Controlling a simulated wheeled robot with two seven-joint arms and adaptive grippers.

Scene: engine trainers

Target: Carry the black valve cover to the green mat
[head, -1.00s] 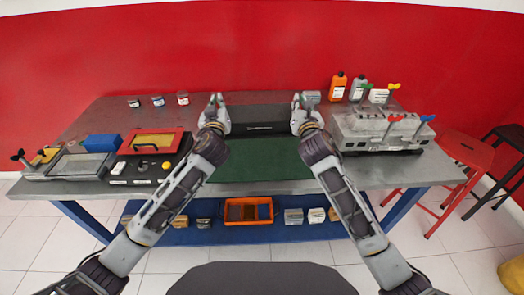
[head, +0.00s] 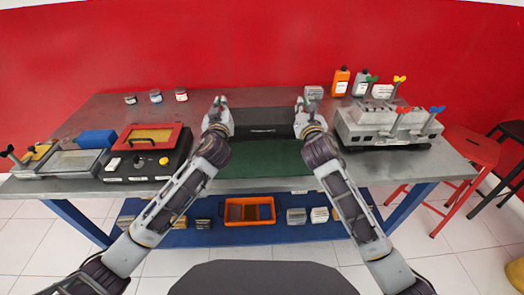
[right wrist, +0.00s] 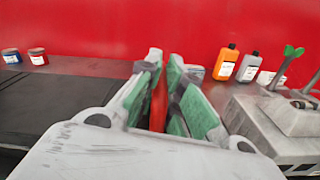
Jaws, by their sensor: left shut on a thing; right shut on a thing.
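The black valve cover (head: 263,121) is a long dark piece lying crosswise between my two grippers in the head view, at the back edge of the green mat (head: 262,156). It hides the mat's far part. Whether it touches the mat or hangs just above it I cannot tell. My left gripper (head: 219,103) is shut on its left end. My right gripper (head: 306,104) is shut on its right end. In the right wrist view, the green-padded fingers (right wrist: 163,98) are close together, with the dark cover (right wrist: 55,108) to their left.
A grey engine head (head: 385,125) stands right of the mat, with bottles (head: 341,82) behind it. A black-and-red tray unit (head: 148,150) is at left. Several small jars (head: 156,97) stand at the back left. An orange bin (head: 249,211) sits on the lower shelf.

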